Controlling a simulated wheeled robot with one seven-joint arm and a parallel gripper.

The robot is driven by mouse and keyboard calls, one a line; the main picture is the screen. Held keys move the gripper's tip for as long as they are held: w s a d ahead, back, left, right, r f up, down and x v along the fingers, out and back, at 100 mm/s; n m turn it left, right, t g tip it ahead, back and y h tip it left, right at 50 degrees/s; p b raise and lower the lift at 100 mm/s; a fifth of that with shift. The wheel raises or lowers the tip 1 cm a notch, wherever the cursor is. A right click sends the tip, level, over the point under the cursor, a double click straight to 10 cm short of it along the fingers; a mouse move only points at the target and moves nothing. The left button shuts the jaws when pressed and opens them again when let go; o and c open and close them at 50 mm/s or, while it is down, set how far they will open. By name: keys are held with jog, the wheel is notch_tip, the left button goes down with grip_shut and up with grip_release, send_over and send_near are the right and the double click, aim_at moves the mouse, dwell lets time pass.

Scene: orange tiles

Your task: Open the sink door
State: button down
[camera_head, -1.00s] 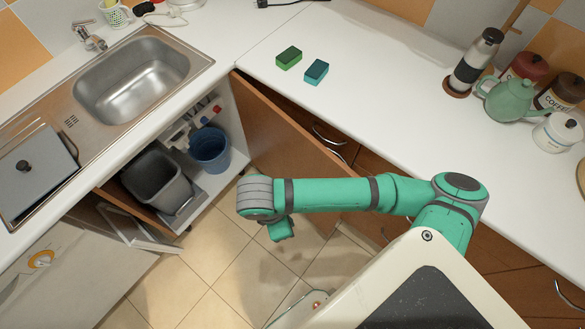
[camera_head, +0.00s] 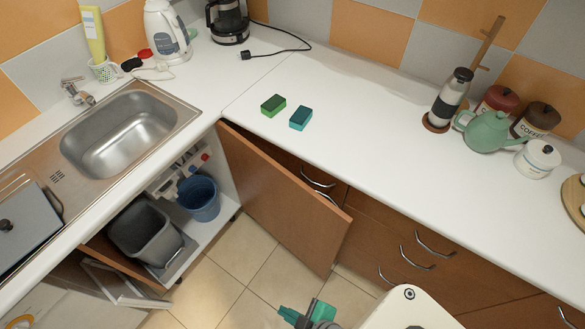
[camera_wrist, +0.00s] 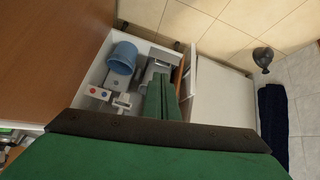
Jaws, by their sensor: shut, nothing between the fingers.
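The brown sink door (camera_head: 280,200) stands wide open, swung to the right of the under-sink opening. In the wrist view, a large brown panel at upper left appears to be this door (camera_wrist: 50,50). My green gripper (camera_wrist: 162,85) is shut and empty, facing the open cabinet. It looks apart from the door. In the head view only a small green part of my arm shows at the bottom edge. The cabinet holds a blue bucket (camera_head: 198,198), also in the wrist view (camera_wrist: 123,58), and a grey bin (camera_head: 145,238).
The steel sink (camera_head: 130,135) is above the cabinet. A green sponge (camera_head: 273,105) and a teal sponge (camera_head: 301,118) lie on the white counter. Drawers with metal handles (camera_head: 418,258) line the right. Tiled floor (camera_head: 255,275) is clear between the door and cabinet.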

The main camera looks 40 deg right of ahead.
jog(key=a+r+m+t+h, duration=0.1)
jog(key=a+r+m+t, duration=0.4)
jog(key=r, duration=0.7)
jog(key=a+t, duration=0.2)
jog(key=a, duration=0.2)
jog(key=shift+w+a+h, duration=0.15)
jog(key=shift+h, duration=0.25)
